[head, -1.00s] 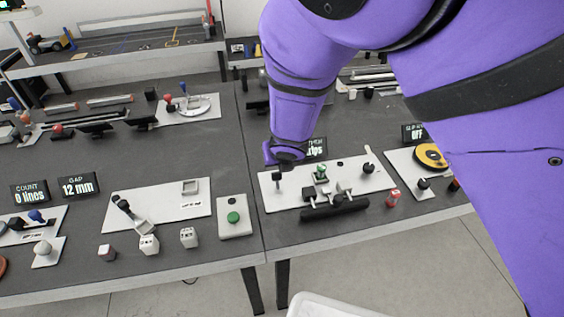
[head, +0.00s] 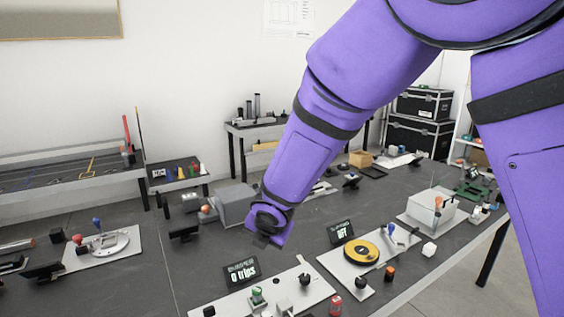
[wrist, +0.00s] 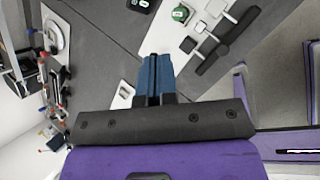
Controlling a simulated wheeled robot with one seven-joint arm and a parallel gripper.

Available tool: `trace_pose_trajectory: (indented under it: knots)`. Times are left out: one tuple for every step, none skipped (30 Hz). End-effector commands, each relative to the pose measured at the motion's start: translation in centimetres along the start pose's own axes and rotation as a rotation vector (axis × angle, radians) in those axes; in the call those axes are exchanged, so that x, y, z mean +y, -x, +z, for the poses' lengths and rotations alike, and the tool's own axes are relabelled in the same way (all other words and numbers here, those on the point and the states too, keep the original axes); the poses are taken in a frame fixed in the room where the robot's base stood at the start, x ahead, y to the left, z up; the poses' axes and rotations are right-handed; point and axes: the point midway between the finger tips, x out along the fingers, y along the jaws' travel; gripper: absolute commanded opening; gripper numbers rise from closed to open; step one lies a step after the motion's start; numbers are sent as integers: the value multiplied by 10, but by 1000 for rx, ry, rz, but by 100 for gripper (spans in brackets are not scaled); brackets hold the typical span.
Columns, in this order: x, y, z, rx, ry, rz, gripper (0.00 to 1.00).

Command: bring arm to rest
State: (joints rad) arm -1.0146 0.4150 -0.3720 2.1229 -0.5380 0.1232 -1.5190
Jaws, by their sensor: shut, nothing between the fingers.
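My purple arm (head: 322,130) reaches in from the upper right of the head view, over the dark bench. My gripper (head: 262,240) is at its lower end, above the bench behind the "0 trips" display (head: 241,272). In the wrist view, the blue fingers of my gripper (wrist: 155,72) are together with nothing between them. They point over the bench and partly cover a white plate below. I cannot tell the exact height above the bench.
Near the gripper are a white plate with a yellow disc (head: 362,252), a plate with a green knob (head: 257,296) and a grey block (head: 232,205). Bare bench (head: 150,285) shows at left.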

Motion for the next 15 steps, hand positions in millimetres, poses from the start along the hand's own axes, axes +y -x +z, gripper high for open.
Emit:
trace_pose_trajectory:
  knots:
    - [-13, 17, 20, -8, -114, -8, 0]
    - [-20, 26, 29, -12, -181, -14, 0]
    - [-30, 38, 40, -16, -269, -23, 0]
    - [-37, 47, 48, -19, -335, -30, 0]
    - [-44, 56, 55, -23, -399, -34, 0]
    - [-55, 68, 64, -27, -485, -42, 0]
    - [-63, 78, 71, -31, -549, -48, 0]
    - [-71, 87, 77, -35, -613, -52, 0]
    - [-82, 100, 84, -40, -698, -59, 0]
    - [-90, 109, 89, -44, -760, -63, 0]
    - [-99, 119, 94, -48, -824, -67, 0]
    - [-110, 131, 99, -54, -906, -72, 0]
    - [-118, 141, 102, -57, -967, -75, 0]
    - [-126, 150, 105, -62, -1029, -79, 0]
    - [-137, 163, 108, -68, -1111, -82, 0]
